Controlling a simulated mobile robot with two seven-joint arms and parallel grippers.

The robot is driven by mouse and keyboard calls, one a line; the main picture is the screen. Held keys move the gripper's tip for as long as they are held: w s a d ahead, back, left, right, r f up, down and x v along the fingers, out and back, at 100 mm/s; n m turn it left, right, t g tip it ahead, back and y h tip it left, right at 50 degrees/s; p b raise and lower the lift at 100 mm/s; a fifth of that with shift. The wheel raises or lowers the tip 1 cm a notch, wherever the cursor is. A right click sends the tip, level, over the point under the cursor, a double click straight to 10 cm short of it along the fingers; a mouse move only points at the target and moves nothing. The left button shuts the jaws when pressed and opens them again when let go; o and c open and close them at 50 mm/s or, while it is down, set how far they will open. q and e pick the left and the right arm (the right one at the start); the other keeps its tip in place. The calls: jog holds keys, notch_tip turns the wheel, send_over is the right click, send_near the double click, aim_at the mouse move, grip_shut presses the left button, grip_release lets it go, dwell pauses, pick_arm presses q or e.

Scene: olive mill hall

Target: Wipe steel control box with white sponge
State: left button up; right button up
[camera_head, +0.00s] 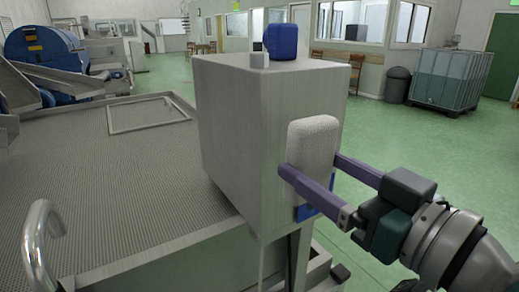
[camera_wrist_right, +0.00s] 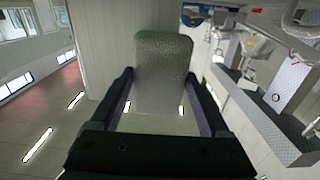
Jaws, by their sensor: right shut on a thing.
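The steel control box (camera_head: 240,130) stands upright in the middle of the head view, beside the textured metal platform. The white sponge (camera_head: 313,145) is upright against or very close to the box's right-hand face; I cannot tell if it touches. My right gripper (camera_head: 308,172) is shut on the sponge, one finger on each side. In the right wrist view the sponge (camera_wrist_right: 163,70) sits between the two fingers, with the box's grey face (camera_wrist_right: 108,45) behind it. My left gripper is not in view.
The platform (camera_head: 110,180) with a curved steel handle (camera_head: 38,235) lies left. Green floor is open behind, with a bin (camera_head: 397,85) and a caged tank (camera_head: 445,80).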

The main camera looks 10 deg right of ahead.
jog(key=shift+s, duration=0.2)
jog(key=shift+s+d, duration=0.1)
jog(key=shift+p+v, duration=0.45)
jog(key=shift+v, duration=1)
jog(key=shift+w+r, duration=0.2)
jog(key=shift+w, duration=0.4)
jog(key=shift+r+x, duration=0.2)
jog(key=shift+x, duration=0.75)
jog(key=shift+r+x, duration=0.15)
jog(key=shift+x, duration=0.85)
jog(key=shift+r+x, duration=0.2)
jog(key=shift+x, duration=0.75)
jog(key=shift+a, duration=0.2)
